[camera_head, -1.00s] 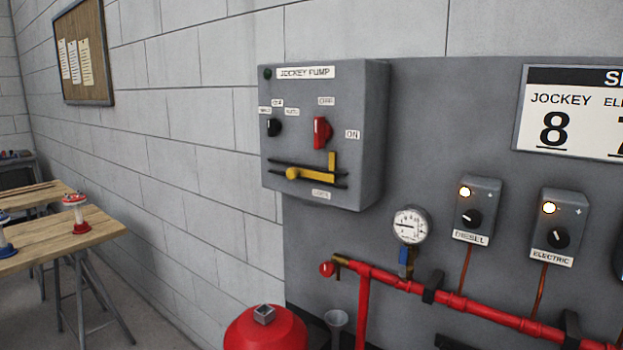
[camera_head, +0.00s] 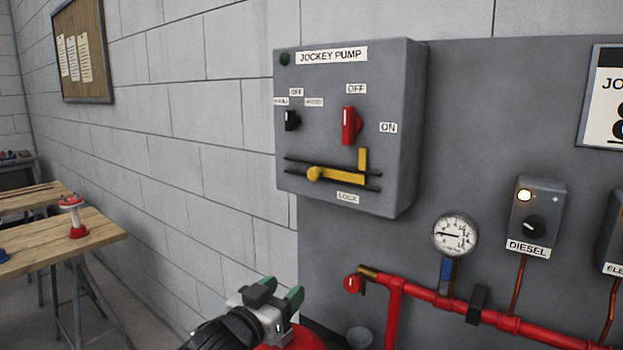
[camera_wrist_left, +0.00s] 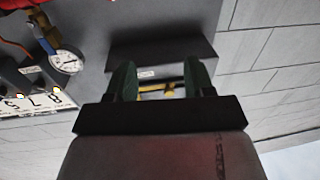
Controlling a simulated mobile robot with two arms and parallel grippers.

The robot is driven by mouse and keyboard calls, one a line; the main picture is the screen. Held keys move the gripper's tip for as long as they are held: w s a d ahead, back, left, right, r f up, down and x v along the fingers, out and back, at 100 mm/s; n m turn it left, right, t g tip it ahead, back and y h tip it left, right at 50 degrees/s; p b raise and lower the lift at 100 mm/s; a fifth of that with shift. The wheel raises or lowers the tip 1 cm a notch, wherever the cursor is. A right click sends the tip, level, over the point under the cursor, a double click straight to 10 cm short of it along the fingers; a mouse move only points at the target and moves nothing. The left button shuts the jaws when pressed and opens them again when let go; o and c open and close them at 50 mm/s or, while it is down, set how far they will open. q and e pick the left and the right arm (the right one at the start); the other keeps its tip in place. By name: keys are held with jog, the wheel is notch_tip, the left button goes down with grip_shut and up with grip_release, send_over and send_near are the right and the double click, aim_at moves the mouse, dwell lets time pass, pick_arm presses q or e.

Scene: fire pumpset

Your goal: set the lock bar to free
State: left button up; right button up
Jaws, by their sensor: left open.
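The yellow lock bar (camera_head: 340,178) sits on the front of the grey jockey pump box (camera_head: 400,130), between two dark rails. It has a round knob at its left end and an upright tab at its right end, above the "LOCK" label (camera_head: 347,197). My left gripper (camera_head: 280,292) is open and empty, low in front of the wall and below the box. In the left wrist view, the yellow bar (camera_wrist_left: 157,88) shows upside down between the two green fingers, some distance beyond them. My right gripper is in neither view.
A red switch (camera_head: 350,125) and a black selector (camera_head: 291,120) are above the bar. A gauge (camera_head: 455,236) and red pipe (camera_head: 440,302) are right of and below the box. A wooden table (camera_head: 60,245) stands at left. The space before the box is clear.

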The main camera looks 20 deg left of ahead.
aim_at(311, 175)
pick_arm(q)
notch_tip(311, 175, up, 14)
jog(key=w+a+m+t+h, duration=0.2)
jog(key=w+t+h, duration=0.1)
jog(key=h, duration=0.1)
jog(key=p+x, duration=0.1)
jog(key=x, duration=0.2)
jog(key=p+x, duration=0.1)
jog(key=x, duration=0.2)
jog(key=p+x, duration=0.1)
jog(key=x, duration=0.2)
jog(key=shift+r+p, duration=0.4)
jog(key=shift+w+d+r, duration=0.1)
jog(key=shift+w+d, duration=0.15)
jog(key=shift+w, duration=0.3)
grip_shut()
jog(key=shift+a, duration=0.1)
